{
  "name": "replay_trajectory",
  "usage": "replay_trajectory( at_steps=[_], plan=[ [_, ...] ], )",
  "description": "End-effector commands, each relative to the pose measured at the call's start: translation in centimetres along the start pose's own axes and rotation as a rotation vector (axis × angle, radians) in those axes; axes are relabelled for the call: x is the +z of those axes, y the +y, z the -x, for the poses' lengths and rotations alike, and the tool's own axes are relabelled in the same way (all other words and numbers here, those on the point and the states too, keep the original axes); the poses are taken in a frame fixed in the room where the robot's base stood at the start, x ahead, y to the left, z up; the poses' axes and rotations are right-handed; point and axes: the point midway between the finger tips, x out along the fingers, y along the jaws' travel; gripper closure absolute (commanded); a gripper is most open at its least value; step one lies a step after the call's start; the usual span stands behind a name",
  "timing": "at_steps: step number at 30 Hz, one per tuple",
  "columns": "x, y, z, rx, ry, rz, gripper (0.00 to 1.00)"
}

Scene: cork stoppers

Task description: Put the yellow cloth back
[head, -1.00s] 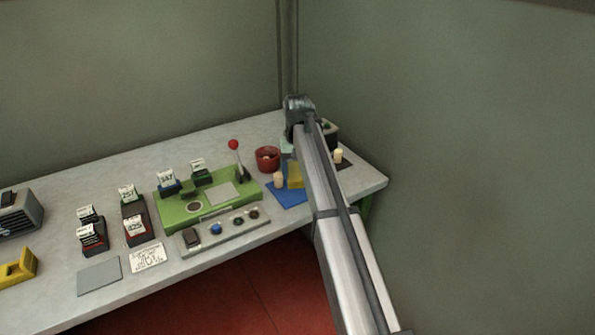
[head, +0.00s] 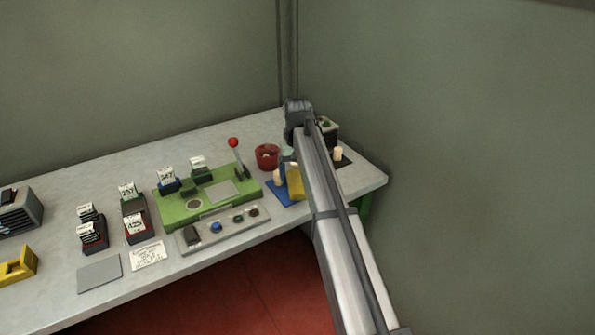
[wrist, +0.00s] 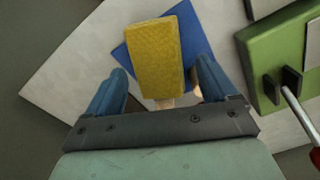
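The yellow cloth (head: 296,184) is a flat, block-like piece over the blue mat (head: 280,196) near the table's front edge. In the wrist view the cloth (wrist: 156,55) lies ahead of my gripper (wrist: 162,66), between the lines of its two blue fingers. The fingers are spread, and a gap shows on each side of the cloth. Part of the blue mat (wrist: 198,38) shows beside it. I cannot tell whether the cloth rests flat on the mat. In the head view my arm hides most of the gripper.
A cream stopper (head: 278,176) stands at the mat's left, and a red pot (head: 267,156) behind it. The green machine (head: 185,209) with a red-knobbed lever (head: 235,146) is to the left. Another cream stopper (head: 338,154) stands right of my arm.

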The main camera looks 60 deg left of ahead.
Motion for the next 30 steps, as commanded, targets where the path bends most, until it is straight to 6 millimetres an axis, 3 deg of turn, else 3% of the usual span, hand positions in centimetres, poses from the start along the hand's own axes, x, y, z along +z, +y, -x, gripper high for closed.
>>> replay_trajectory(
  at_steps=[3, 14, 30],
  plan=[
    [0.0, 0.0, 0.0, 0.000, 0.000, 0.000, 0.03],
    [-0.1, 0.0, 0.7, 0.000, 0.001, 0.000, 0.03],
    [-0.1, 0.0, 10.1, 0.000, 0.001, 0.000, 0.03]
  ],
)
